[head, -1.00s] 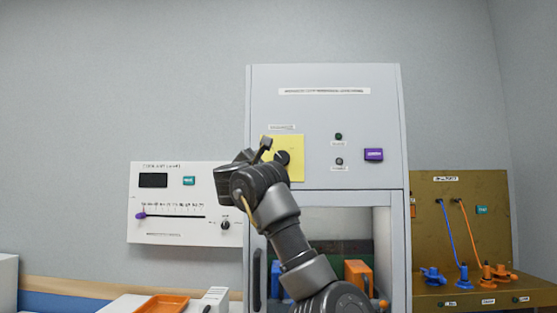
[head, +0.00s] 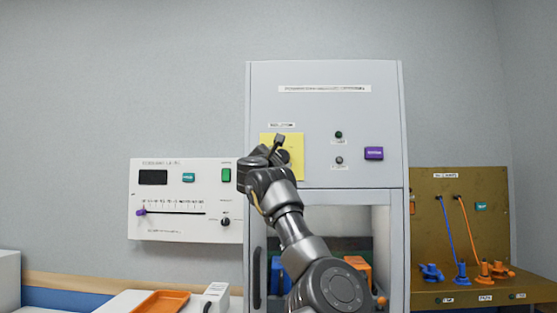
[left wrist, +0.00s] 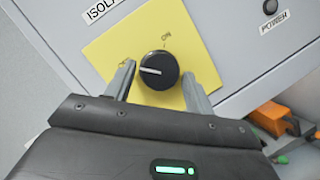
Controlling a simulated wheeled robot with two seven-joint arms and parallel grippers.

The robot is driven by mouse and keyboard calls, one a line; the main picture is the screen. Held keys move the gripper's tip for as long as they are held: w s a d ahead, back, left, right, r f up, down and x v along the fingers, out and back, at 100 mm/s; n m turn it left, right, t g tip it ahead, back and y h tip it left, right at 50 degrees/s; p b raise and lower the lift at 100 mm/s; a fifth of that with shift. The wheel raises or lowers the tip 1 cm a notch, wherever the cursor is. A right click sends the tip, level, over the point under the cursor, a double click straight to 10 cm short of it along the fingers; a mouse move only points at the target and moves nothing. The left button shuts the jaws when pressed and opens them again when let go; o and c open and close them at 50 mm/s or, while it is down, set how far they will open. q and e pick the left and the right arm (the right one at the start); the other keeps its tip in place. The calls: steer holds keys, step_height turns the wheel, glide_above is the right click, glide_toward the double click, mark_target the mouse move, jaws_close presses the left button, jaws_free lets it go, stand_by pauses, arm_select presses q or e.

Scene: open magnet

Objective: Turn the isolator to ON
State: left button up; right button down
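The isolator is a round black knob on a yellow plate (head: 295,140) on the grey cabinet front. In the left wrist view the knob (left wrist: 157,71) has a white pointer line towards the picture's left, while the "ON" mark (left wrist: 166,36) is above it, on the yellow plate (left wrist: 105,45). My left gripper (left wrist: 158,69) is open, one finger on each side of the knob, with small gaps visible. In the head view my left gripper (head: 271,146) is in front of the plate and partly hides the knob (head: 286,157). My right gripper is not in view.
The cabinet (head: 325,120) also carries two small indicators and a purple button (head: 374,153). A white slider panel (head: 175,220) hangs to the left. A brown board (head: 430,220) with blue and orange cables stands right. An orange tray (head: 160,303) lies low at left.

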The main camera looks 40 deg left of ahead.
arm_select(q)
steer(key=c, duration=0.7)
